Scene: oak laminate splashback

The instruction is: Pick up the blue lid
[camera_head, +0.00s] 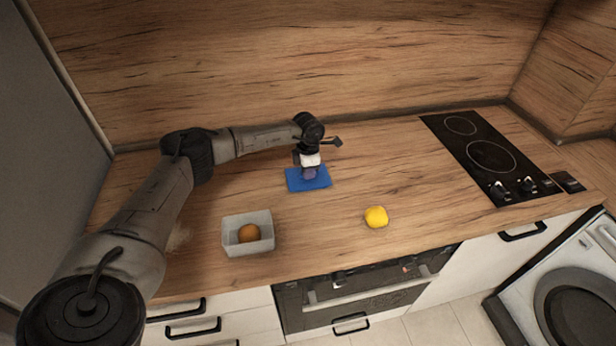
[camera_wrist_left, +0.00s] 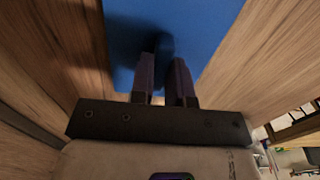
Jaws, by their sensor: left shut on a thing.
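The blue lid (camera_head: 321,183) is a flat rectangle over the middle of the wooden counter. I cannot tell whether it rests on the counter or is slightly raised. My left gripper (camera_head: 310,174) points down at the lid's middle and is shut on it. In the left wrist view the lid (camera_wrist_left: 212,28) spreads beyond the fingertips, and the two fingers of my left gripper (camera_wrist_left: 163,62) are close together. A dark shape or shadow at the fingertips hides exactly what part they grip. My right gripper does not show.
A light grey open box (camera_head: 264,220) holding an orange-brown round item (camera_head: 249,233) stands to the front left. A yellow round item (camera_head: 376,217) lies to the front right. A black hob (camera_head: 472,140) is at the right. Counter between the lid and hob is clear.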

